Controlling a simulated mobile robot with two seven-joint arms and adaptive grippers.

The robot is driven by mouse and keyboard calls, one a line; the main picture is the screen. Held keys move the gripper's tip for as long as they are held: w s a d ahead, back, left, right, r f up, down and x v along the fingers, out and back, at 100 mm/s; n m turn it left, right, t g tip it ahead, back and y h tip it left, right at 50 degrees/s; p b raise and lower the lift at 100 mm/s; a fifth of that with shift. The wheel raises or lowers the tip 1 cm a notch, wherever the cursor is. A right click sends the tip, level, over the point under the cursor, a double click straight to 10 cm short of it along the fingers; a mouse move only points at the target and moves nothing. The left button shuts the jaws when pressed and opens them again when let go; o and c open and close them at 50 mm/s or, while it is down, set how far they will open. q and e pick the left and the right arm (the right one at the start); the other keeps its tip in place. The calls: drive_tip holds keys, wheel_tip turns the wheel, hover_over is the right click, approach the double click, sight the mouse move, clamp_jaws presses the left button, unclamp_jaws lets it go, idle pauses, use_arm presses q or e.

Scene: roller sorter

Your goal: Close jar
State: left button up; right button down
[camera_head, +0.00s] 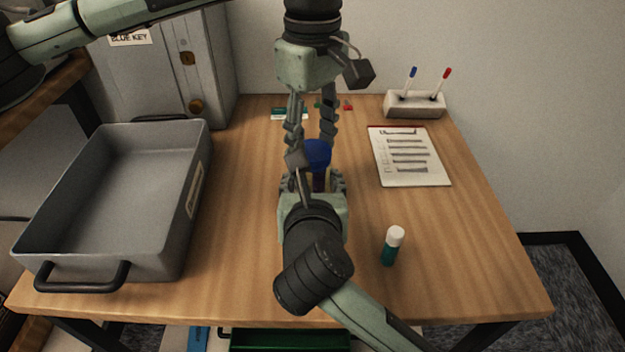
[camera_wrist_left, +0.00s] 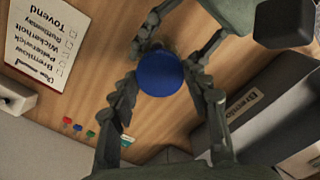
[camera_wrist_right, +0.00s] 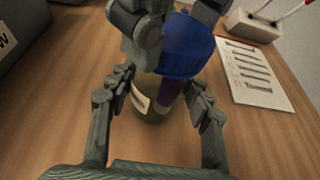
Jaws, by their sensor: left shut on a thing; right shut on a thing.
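The blue lid (camera_head: 318,151) is between the fingers of my left gripper (camera_head: 308,148), which reaches down from above and is shut on it. The lid also shows in the left wrist view (camera_wrist_left: 161,73). The jar (camera_wrist_right: 150,116) looks see-through, with a white label and a purple item inside, and stands upright on the table. My right gripper (camera_wrist_right: 160,98) is shut around the jar from the near side. The lid is right over the jar's top in the right wrist view (camera_wrist_right: 187,45). The jar's rim is hidden, so I cannot tell whether the lid is seated.
A large grey tray (camera_head: 188,207) is at the left. A grey cabinet (camera_head: 165,75) labelled BLUE KEY stands behind it. A teal tube with a white cap (camera_head: 391,246), a printed list (camera_head: 408,157) and a pen holder (camera_head: 414,105) are at the right. The table's right front is mostly free.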

use_arm(q)
drive_tip(key=o, duration=1.3)
drive_tip(key=shift+r, duration=2.25)
drive_tip(key=shift+c, duration=0.4)
